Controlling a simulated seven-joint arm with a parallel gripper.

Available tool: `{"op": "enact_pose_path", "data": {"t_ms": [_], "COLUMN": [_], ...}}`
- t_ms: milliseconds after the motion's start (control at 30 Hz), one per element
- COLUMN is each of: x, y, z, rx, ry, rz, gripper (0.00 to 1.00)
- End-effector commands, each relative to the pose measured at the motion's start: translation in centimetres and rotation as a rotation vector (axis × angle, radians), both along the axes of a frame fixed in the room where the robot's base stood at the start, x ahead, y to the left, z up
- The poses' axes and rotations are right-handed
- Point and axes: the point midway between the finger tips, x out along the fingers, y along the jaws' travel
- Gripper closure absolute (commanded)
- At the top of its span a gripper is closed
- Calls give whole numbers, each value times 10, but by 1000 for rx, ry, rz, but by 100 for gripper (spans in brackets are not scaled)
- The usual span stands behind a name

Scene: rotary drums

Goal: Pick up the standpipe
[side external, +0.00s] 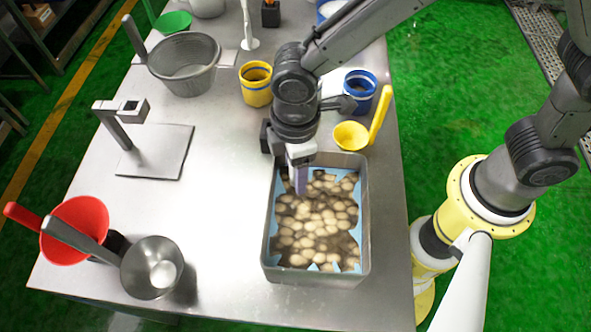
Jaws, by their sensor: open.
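My gripper (300,160) points down over the far end of a grey metal tub (364,240). It is open; its fingers are small and partly hidden by its own body. A pale purple upright piece (300,181) shows directly below it, inside the tub; it may be the standpipe, but I cannot tell for sure. I cannot tell whether the fingers touch it or stand around it. Its lower end is hidden among the round tan pieces (318,225) that fill the tub over a light blue lining.
A yellow scoop (351,135), a blue pot (360,88) and a yellow pot (255,84) stand beyond the tub. A red funnel (75,228) and steel pan (150,268) are at front left. A stand with a plate (158,155) is at left. Table between is clear.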

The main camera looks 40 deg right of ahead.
Motion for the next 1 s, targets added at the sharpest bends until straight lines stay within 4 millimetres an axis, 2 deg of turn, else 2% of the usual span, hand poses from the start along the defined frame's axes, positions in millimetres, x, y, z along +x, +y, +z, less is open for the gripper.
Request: {"op": "enact_pose_path", "data": {"t_ms": [67,300,400,833,1000], "x": [0,0,0,0,0], "y": [0,0,0,0,1], "z": [0,0,0,2,11], "rx": [0,0,-1,0,2], "ry": [0,0,0,0,-2], "rz": [0,0,0,0,0], "gripper": [41,84,100,100,100]}}
